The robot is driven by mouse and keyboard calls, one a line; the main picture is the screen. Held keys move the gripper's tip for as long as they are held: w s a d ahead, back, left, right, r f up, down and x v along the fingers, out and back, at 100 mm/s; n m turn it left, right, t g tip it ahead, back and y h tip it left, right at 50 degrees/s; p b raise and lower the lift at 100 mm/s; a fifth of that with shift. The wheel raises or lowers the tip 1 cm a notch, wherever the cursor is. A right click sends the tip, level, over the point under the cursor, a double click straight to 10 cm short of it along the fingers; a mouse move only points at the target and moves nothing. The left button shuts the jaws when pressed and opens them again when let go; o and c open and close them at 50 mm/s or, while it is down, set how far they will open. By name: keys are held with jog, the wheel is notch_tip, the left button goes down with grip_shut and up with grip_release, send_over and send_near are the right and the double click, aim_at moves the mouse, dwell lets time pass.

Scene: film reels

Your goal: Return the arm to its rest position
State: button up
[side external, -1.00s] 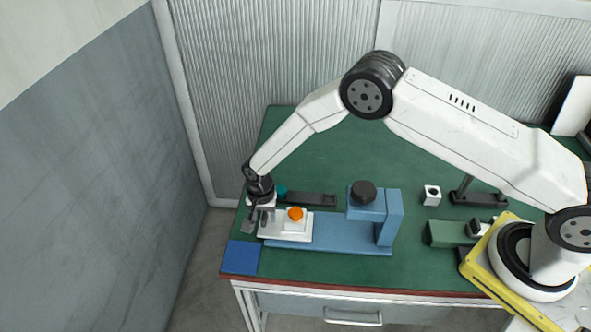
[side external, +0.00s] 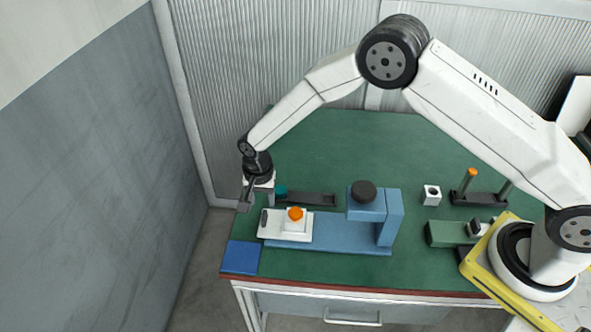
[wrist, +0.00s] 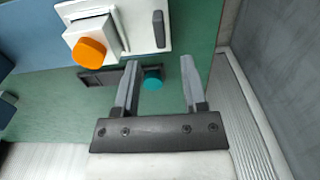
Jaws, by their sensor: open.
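My gripper (side external: 246,194) hangs above the left end of the green bench, pointing down. In the wrist view my gripper (wrist: 159,70) shows two grey fingers spread apart with nothing held between them. Below it is a blue press-like fixture (side external: 330,236) with a white plate (side external: 272,232) on its left end. On the plate sits a white block with an orange knob (side external: 295,213); the knob also shows in the wrist view (wrist: 89,52). A teal round piece (wrist: 152,80) on a dark rail (side external: 312,199) shows between the fingers, lower down.
A blue pad (side external: 241,257) lies at the bench's front left. The fixture's post carries a black knob (side external: 364,191). A small white block (side external: 432,195), a dark stand with an orange-topped peg (side external: 470,180) and a green block (side external: 446,233) are to the right. A wall panel stands close behind.

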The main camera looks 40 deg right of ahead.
jog(key=shift+r, duration=0.45)
jog(key=shift+r, duration=0.1)
jog(key=shift+d+r, duration=0.2)
jog(key=s+d+r+n+t, duration=0.1)
jog(key=s+d+r+n, duration=0.3)
jog(key=s+d+r, duration=0.3)
jog(key=s+d+r+n+t, duration=0.1)
jog(key=s+d+r+n, duration=0.4)
jog(key=s, duration=0.9)
jog(key=d+r, duration=0.3)
jog(key=d, duration=0.2)
jog(key=shift+s+d+r+t, duration=0.3)
jog(key=shift+d, duration=0.1)
